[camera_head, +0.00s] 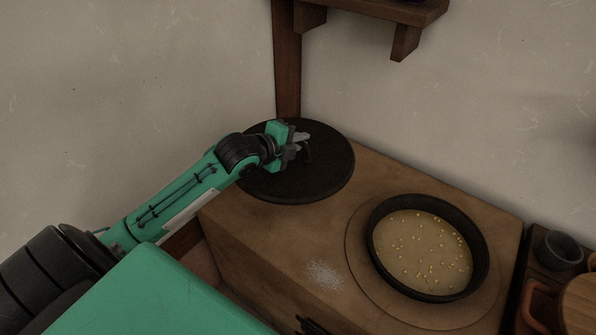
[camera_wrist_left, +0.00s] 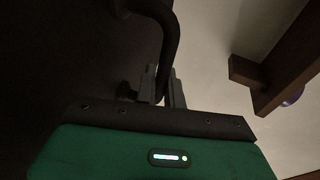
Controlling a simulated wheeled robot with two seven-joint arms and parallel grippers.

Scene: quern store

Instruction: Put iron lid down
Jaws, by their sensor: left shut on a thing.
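The iron lid (camera_head: 325,170) is a dark round disc at the far left corner of the brown block. I cannot tell whether it rests on the block or hangs just above it. My left gripper (camera_head: 304,145) is shut on the lid's handle near its middle. In the left wrist view, the dark curved handle (camera_wrist_left: 168,45) passes by the fingers of my left gripper (camera_wrist_left: 163,85), and the lid's dark face (camera_wrist_left: 60,50) fills the left side. My right gripper is not in view.
A dark round pan (camera_head: 375,255) with pale contents and yellow grains sits on the block (camera_head: 270,245) at right. A pale powdery patch (camera_head: 324,275) lies beside it. A small dark bowl (camera_head: 560,245) stands at far right. A wooden shelf (camera_head: 375,8) juts from the wall above.

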